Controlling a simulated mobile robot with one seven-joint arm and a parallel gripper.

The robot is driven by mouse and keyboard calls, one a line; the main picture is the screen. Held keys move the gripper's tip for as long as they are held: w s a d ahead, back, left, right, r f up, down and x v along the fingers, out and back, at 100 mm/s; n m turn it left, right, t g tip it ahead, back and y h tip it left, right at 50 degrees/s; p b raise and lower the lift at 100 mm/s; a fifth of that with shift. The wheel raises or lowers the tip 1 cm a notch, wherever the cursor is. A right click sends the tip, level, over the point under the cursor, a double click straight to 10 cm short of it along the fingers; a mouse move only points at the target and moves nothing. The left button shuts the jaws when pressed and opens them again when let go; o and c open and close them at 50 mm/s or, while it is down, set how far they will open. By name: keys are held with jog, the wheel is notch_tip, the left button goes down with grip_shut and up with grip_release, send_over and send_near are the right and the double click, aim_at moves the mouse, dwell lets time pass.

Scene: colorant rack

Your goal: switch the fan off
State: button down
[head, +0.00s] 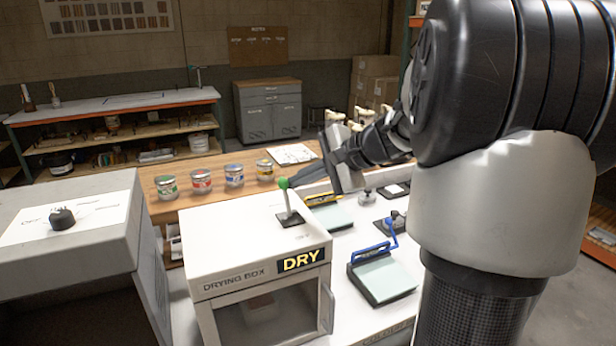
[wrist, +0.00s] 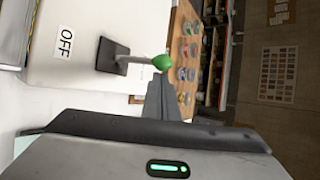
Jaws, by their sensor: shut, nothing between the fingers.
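A lever with a green ball knob (head: 283,183) stands on a dark base plate on top of the white drying box (head: 235,235). It leans slightly left in the head view. In the wrist view the green knob (wrist: 163,62) shows above the fingers, with an OFF label (wrist: 65,42) on the box top to one side of the base. My gripper (head: 296,180) is shut and empty, its fingertips close to the knob's right side. I cannot tell whether they touch it. The fingers also show in the wrist view (wrist: 163,98). No fan itself is visible.
A grey box with a black knob (head: 62,218) stands at the left. Several paint cans (head: 234,175) stand on the wooden bench behind. A blue-handled press (head: 380,275) sits to the right of the drying box.

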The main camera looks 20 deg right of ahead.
jog(key=shift+s+a, duration=0.1)
jog(key=shift+a, duration=0.05)
jog(key=shift+s+f+b, duration=0.1)
jog(key=shift+f+b, duration=0.05)
jog(key=shift+b, duration=0.75)
jog(key=shift+s+t+b, duration=0.1)
jog(key=shift+t+b, duration=0.2)
jog(key=shift+b, duration=0.05)
